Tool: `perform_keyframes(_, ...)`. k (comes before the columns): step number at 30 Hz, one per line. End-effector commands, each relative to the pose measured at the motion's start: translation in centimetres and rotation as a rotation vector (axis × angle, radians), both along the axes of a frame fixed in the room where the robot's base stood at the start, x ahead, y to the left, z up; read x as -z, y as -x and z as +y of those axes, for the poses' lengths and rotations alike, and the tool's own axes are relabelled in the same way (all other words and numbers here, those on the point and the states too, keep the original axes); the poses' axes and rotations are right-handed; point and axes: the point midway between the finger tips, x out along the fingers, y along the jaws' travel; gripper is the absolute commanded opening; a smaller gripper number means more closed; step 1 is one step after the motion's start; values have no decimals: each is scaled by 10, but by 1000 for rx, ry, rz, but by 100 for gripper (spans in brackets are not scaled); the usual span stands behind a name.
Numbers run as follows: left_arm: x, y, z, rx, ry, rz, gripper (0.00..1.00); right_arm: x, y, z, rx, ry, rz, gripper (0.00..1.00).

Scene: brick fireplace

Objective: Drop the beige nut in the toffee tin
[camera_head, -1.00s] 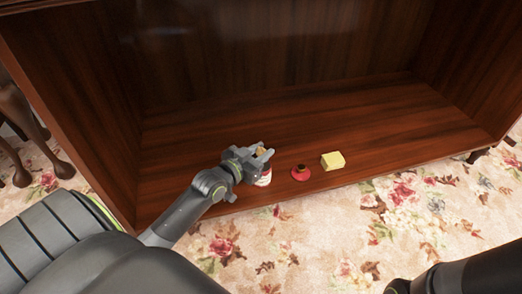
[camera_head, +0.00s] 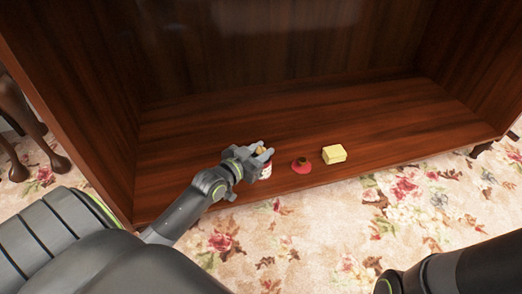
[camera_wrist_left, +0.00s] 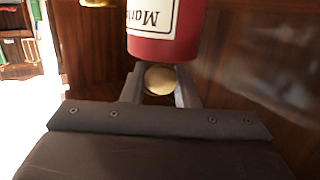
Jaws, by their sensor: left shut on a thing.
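My left gripper (camera_head: 264,151) is shut on the beige nut (camera_wrist_left: 160,80), a small round thing between its fingers in the left wrist view. The nut also shows as a small tan spot in the head view (camera_head: 261,149). A red-and-white tin (camera_wrist_left: 165,30) stands just beyond the fingertips, its label upside down and starting "Mar". In the head view this tin (camera_head: 266,172) is partly hidden beneath the gripper. I cannot read whether it is the toffee tin. My right gripper is out of view.
A red object with a brown top (camera_head: 302,166) and a pale yellow block (camera_head: 334,154) stand to the right on the wooden cabinet floor (camera_head: 380,115). The cabinet has side walls and a back. Its floor behind these things is clear. Floral carpet (camera_head: 345,215) lies in front.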

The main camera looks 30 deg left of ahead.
Motion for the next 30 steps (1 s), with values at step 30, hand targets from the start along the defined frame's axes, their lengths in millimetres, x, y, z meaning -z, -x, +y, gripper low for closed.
perform_keyframes(30, 0, 0, 0, 0, 0, 0, 40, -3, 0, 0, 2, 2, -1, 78)
